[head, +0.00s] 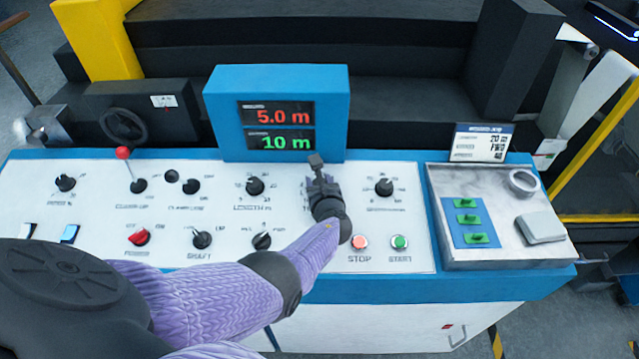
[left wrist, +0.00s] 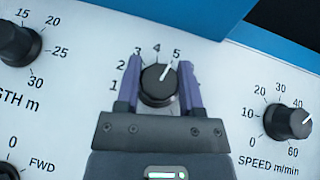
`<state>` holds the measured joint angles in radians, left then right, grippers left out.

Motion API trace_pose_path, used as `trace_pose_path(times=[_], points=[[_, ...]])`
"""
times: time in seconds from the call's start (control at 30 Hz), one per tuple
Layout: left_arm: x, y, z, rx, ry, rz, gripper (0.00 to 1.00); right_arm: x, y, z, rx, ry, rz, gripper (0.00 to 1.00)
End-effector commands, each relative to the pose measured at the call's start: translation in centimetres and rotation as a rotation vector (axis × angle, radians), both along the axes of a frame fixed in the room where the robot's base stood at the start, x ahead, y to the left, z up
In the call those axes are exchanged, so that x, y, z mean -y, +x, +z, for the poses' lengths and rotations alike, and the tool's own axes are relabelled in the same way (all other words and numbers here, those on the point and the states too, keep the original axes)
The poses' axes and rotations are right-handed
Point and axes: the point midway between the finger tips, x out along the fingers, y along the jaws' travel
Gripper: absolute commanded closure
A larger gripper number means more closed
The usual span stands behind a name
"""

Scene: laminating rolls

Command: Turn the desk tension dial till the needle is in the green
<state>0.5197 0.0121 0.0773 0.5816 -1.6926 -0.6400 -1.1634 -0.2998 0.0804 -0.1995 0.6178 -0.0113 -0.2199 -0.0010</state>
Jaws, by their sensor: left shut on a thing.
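A black dial (left wrist: 158,85) with a white pointer line sits on the white desk panel, on a printed scale with 1 to 5 visible. Its pointer aims up and right, close to the 5. My left gripper (left wrist: 158,88) has its two purple fingers on either side of this dial and is shut on it. In the head view my left gripper (head: 324,190) reaches over the panel below the display and hides the dial. The dial's name is covered, and I see no gauge with a needle or green zone. My right gripper is not in view.
A speed dial (left wrist: 288,122) is to the right and a length dial (left wrist: 14,45) to the left. STOP (head: 359,242) and START (head: 400,242) buttons lie below. A blue display box (head: 226,105) stands behind, showing 5.0 m and 10 m. A grey tray (head: 482,256) is at right.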

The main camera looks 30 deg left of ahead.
Motion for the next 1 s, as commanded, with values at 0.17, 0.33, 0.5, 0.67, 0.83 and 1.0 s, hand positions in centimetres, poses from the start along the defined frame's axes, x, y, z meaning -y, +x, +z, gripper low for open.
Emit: trace_pose_path(times=[0.17,0.33,0.5,0.67,0.83,1.0], points=[[0.0,0.1,-0.3,0.018,-0.023,0.15,1.0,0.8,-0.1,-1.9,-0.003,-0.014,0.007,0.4],[0.0,0.1,-0.3,0.029,-0.039,0.276,1.0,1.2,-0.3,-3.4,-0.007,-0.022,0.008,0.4],[-0.1,0.1,-0.2,0.041,-0.053,0.372,1.0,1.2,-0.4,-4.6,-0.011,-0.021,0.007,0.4],[-0.2,0.1,0.0,0.045,-0.061,0.434,1.0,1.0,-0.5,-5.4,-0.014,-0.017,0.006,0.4],[-0.2,0.1,0.1,0.049,-0.066,0.471,1.0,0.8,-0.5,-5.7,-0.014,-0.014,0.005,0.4],[-0.2,0.1,0.2,0.051,-0.067,0.484,1.0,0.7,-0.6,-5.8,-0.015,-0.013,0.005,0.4]])
